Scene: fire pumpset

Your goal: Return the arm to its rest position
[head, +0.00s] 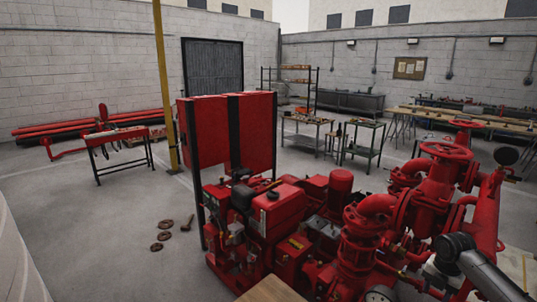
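A grey and black arm link of mine (482,268) comes in at the lower right corner, in front of the red pump pipework (437,200). It bends at a dark joint, with a white part below it. I see no gripper fingers on it; the far end is hidden or out of the picture. My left arm and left gripper do not show. The red pumpset with its engine (275,210) stands close in front, with a red twin-panel cabinet (212,130) behind it.
A red handwheel valve (446,151) rises near the arm link. A yellow post (164,85) stands behind the cabinet.

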